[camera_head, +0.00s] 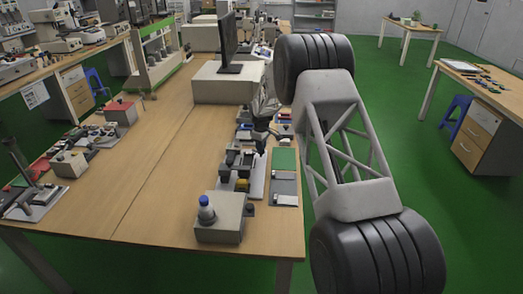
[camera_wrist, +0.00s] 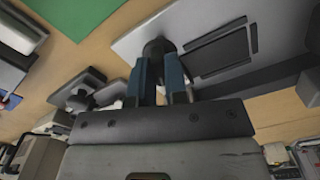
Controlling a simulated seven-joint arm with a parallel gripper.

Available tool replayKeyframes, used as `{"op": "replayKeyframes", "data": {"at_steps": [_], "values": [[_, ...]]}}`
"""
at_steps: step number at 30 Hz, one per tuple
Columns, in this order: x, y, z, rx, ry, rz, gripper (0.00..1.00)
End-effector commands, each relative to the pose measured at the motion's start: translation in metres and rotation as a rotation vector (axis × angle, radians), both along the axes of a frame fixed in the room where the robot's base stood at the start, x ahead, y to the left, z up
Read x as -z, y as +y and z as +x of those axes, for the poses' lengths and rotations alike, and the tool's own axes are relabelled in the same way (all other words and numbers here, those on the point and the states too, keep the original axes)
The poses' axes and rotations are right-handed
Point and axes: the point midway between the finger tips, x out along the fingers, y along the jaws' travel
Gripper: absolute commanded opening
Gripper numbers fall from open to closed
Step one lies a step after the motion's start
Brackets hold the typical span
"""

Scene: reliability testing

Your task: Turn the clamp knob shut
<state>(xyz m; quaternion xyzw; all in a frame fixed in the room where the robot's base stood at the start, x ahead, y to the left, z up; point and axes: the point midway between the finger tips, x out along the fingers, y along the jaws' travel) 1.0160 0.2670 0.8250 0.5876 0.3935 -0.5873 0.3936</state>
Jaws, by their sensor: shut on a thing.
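My gripper (camera_wrist: 161,66) shows in the wrist view with two blue-grey fingers pointing up the picture. They are shut on a round black knob (camera_wrist: 157,46), whose top shows between and just past the fingertips. The knob sits at the edge of a grey plate (camera_wrist: 135,42) that carries a dark rectangular frame. Part of the knob is hidden by the fingers. In the head view my gripper (camera_head: 262,136) is low over the right edge of the long bench, and the knob cannot be made out there.
Dark clamp-like fixtures (camera_head: 240,168) stand near the bench's right edge. A green-topped panel (camera_head: 284,160) lies beside them. A monitor (camera_head: 229,42) stands farther back. The bench's middle (camera_head: 165,150) is clear.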

Motion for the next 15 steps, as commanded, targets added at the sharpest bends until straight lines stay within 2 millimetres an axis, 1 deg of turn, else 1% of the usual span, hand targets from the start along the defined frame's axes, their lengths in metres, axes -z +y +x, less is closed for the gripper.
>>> {"op": "replayKeyframes", "data": {"at_steps": [8, 15], "values": [[0.0009, -0.0002, -0.0001, -0.007, 0.001, -0.001, 0.00], [0.0007, -0.0002, -0.0001, -0.118, 0.000, 0.000, 0.00]]}}
